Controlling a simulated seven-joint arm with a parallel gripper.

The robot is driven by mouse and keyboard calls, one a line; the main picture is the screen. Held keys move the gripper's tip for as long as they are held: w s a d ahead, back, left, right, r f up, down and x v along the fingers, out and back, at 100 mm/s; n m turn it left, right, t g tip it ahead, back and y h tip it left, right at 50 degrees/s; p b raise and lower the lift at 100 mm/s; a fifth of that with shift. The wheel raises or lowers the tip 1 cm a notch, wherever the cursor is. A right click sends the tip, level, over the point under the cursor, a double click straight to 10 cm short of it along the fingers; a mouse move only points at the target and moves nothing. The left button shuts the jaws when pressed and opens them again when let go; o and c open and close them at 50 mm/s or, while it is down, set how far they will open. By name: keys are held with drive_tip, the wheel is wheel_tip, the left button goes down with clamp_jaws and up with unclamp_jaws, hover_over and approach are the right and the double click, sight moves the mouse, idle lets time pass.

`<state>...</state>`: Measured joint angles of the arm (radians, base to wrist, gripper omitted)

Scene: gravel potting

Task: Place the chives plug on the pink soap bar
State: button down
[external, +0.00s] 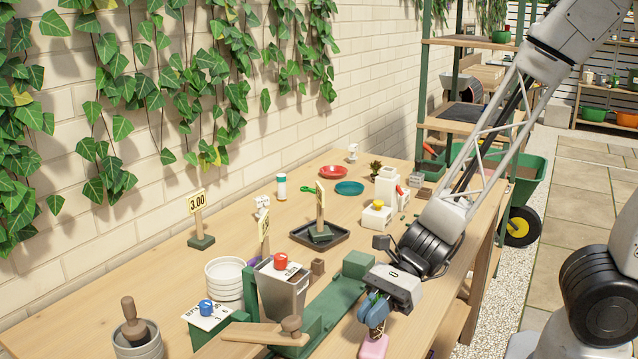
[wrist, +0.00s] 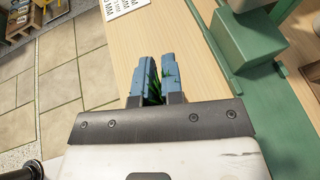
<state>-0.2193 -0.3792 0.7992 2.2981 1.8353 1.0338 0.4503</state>
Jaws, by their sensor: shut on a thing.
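My gripper (external: 374,314) has blue fingers pointing down near the front edge of the wooden table. In the wrist view, thin green leaves of the chives plug (wrist: 154,88) show between the two fingers, and my gripper (wrist: 156,76) is shut on it. The plug's lower part is hidden by the fingers. The pink soap bar (external: 374,347) is just below the fingers in the external view, partly cut by the bottom of the picture. I cannot tell whether the plug touches it. The soap is not visible in the wrist view.
A green bench fixture (external: 335,298) with a wooden handle lies left of my gripper. A grey metal pot (external: 283,288) and stacked white dishes (external: 224,280) stand farther left. A black tray (external: 307,238) with a sign is behind. The paved floor lies beyond the table's edge.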

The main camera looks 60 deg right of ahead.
drive_tip(key=shift+f, duration=0.8)
drive_tip(key=shift+f, duration=0.1)
drive_tip(key=c, duration=1.2)
unclamp_jaws()
drive_tip(key=shift+c, duration=0.2)
drive_tip(key=v, duration=1.2)
drive_tip(key=shift+s, duration=0.1)
